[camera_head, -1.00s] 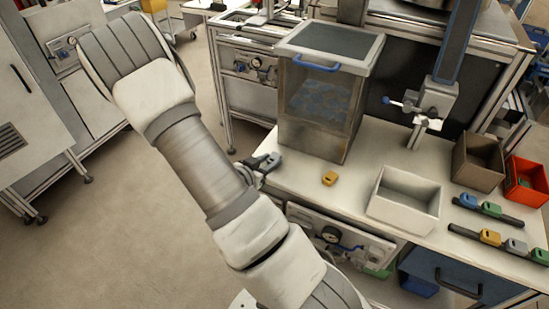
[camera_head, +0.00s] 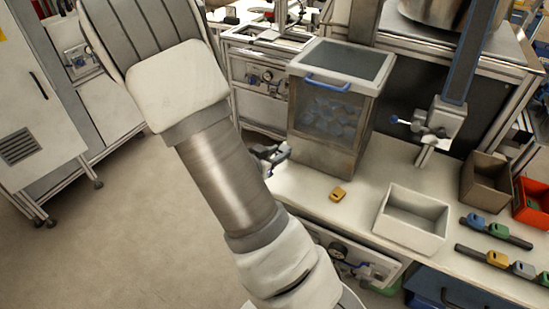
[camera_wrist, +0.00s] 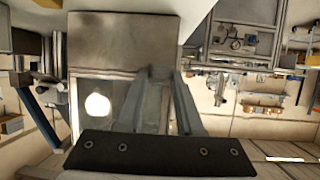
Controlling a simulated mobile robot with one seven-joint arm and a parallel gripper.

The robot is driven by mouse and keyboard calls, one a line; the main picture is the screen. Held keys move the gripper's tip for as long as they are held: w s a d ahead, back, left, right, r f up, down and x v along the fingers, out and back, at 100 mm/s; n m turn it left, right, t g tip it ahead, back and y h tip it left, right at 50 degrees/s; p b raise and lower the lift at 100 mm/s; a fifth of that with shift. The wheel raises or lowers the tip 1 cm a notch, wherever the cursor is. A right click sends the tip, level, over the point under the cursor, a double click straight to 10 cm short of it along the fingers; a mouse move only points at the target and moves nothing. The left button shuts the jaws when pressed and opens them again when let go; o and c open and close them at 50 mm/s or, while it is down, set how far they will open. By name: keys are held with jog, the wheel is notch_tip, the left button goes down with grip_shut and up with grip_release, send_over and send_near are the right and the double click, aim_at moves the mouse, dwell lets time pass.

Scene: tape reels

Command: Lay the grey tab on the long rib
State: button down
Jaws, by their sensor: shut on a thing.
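My gripper (camera_head: 270,155) is by the left side of the glass-fronted bin, near the bench's left end. In the wrist view my gripper's fingers (camera_wrist: 160,75) converge on a small grey piece, hard to make out against them; I cannot tell for sure that it is a tab. Two dark ribs lie at the right of the bench. The back rib (camera_head: 514,238) bears a blue tab and a green tab. My gripper is far left of both ribs.
A loose yellow tab (camera_head: 338,194) lies on the bench (camera_head: 352,216). A white open box (camera_head: 408,235) stands between it and the ribs. The tall bin (camera_head: 325,150), a post with a clamp (camera_head: 438,122), a brown box (camera_head: 483,190) and an orange box (camera_head: 527,207) stand behind.

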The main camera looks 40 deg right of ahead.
jog(key=shift+r, duration=0.5)
jog(key=shift+w, duration=0.15)
jog(key=w+a+f+n+t+y, duration=0.1)
jog(key=w+a+n+t+y, duration=0.6)
jog(key=w+a, duration=0.35)
jog(key=w+a+f+n+t+y, duration=0.2)
jog(key=a+n+y, duration=0.4)
jog(key=a, duration=0.6)
jog(key=shift+w+a+f+n, duration=0.4)
jog(key=shift+w+f+n, duration=0.05)
jog(key=shift+w+n, duration=0.25)
jog(key=shift+a, duration=0.2)
